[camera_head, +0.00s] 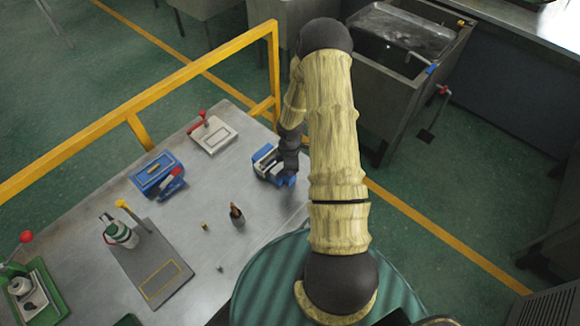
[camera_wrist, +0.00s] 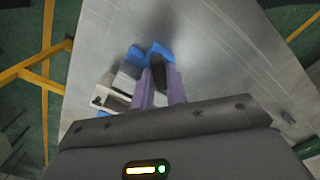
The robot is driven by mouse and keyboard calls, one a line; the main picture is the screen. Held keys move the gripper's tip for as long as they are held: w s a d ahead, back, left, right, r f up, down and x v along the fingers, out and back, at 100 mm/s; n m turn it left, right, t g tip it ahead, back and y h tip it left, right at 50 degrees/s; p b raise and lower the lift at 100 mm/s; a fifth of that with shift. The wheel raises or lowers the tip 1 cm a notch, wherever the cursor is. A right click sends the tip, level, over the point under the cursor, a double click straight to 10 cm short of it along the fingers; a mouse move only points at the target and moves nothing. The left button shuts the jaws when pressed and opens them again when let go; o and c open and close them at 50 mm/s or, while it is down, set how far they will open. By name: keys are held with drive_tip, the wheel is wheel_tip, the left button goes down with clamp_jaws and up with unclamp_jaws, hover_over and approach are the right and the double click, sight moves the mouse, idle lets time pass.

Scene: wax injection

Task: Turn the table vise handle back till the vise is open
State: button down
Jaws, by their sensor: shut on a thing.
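The blue table vise (camera_head: 268,166) stands on the metal table near its right edge, with pale metal jaws, partly hidden behind my gripper (camera_head: 290,160). In the wrist view the blue and grey vise (camera_wrist: 125,82) is at the left of my gripper (camera_wrist: 160,85). The purple fingers are shut on a dark piece, the vise handle (camera_wrist: 158,70), beside the vise's blue end. How far apart the vise jaws are I cannot tell.
A blue box-like device (camera_head: 158,175), a white plate with a red-knobbed lever (camera_head: 214,134), a brown bottle-shaped item (camera_head: 237,214) and a grey board (camera_head: 150,265) are on the table. A yellow rail (camera_head: 160,95) runs along the far side.

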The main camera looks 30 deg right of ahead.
drive_tip(key=n+p, duration=0.1)
drive_tip(key=n, duration=0.3)
drive_tip(key=shift+r+n, duration=0.15)
drive_tip(key=shift+n, duration=0.25)
drive_tip(key=n+p, duration=0.1)
drive_tip(key=n, duration=0.3)
drive_tip(key=shift+w+p, duration=0.1)
drive_tip(key=shift+p, duration=0.2)
